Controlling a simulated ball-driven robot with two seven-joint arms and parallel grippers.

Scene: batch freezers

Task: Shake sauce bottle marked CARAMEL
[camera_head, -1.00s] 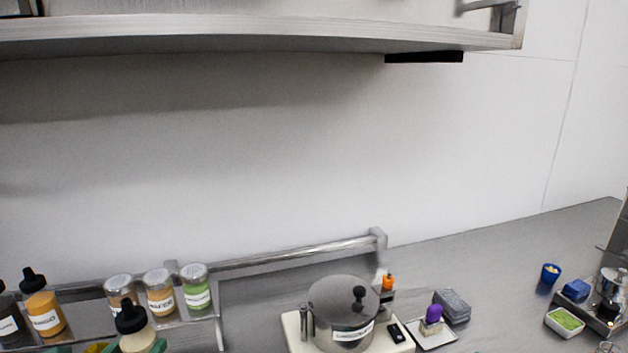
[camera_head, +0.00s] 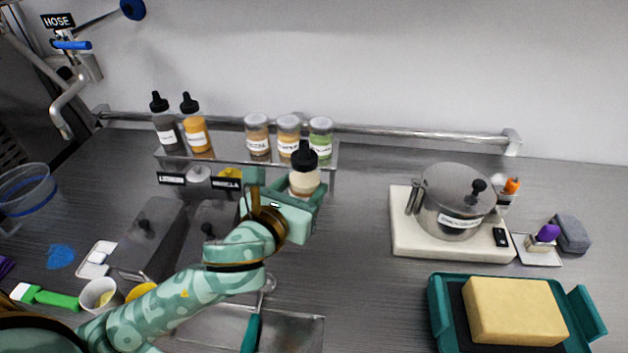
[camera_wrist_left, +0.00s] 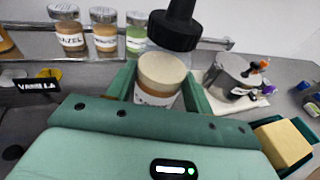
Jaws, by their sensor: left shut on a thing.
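My left gripper (camera_head: 283,205) is shut on a squeeze bottle (camera_head: 304,178) with a black nozzle cap and pale cream-tan contents. It holds the bottle roughly upright, in front of the jar shelf. In the left wrist view the bottle (camera_wrist_left: 160,78) stands between the two green fingers (camera_wrist_left: 158,92). Its label is mostly hidden by the gripper, so I cannot read the name. A dark bottle (camera_head: 167,134) and an orange bottle (camera_head: 195,136) with black caps stand on the shelf at the left. My right gripper is not in view.
Three lidded jars (camera_head: 288,136) stand on the shelf (camera_head: 232,156) behind the held bottle. A steel pot (camera_head: 452,205) on a cream base (camera_head: 404,230) stands to the right. A teal tray (camera_head: 440,318) with a yellow block (camera_head: 514,312) is at the front right. Grey lidded containers (camera_head: 150,238) are at the left.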

